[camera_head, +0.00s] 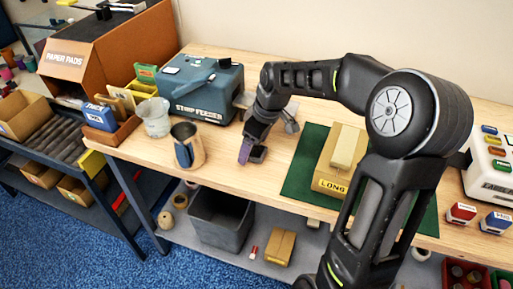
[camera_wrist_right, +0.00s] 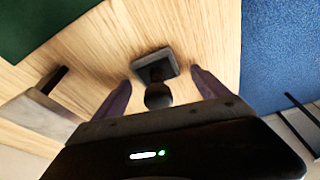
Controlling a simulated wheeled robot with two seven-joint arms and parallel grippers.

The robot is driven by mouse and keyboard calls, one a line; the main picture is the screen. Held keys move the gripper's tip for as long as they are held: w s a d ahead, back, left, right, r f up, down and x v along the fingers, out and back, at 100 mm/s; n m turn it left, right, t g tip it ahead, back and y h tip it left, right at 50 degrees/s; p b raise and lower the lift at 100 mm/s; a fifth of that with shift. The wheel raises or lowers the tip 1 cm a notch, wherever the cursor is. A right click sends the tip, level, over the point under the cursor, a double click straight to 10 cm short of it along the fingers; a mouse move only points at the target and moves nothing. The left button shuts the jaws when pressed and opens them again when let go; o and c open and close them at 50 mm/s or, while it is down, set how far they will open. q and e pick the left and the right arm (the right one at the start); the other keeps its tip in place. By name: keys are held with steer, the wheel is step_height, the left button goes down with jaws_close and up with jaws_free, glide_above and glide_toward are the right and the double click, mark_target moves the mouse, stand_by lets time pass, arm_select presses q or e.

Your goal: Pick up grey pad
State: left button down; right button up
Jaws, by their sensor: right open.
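The grey pad (camera_wrist_right: 170,65) is a small grey block with a dark round knob, lying on the wooden table. It also shows in the head view (camera_head: 258,155), partly hidden by my right gripper (camera_head: 249,150). In the wrist view my right gripper (camera_wrist_right: 160,82) is open, with a purple finger on each side of the pad's knob. Nothing is held between the fingers. Whether the fingers touch the pad cannot be told. My left gripper is not in view.
A steel cup (camera_head: 188,147) and a glass jar (camera_head: 154,117) stand left of the gripper, with the blue strip feeder (camera_head: 200,88) behind. A green mat (camera_head: 300,172) with a yellow "LONG" box (camera_head: 330,182) lies to the right. The table's front edge is close.

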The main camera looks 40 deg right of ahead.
steer(key=shift+c, duration=0.4)
steer(key=c, duration=1.5)
steer(key=shift+r, duration=0.1)
step_height(320, 180, up, 10)
steer(key=shift+f, duration=0.1)
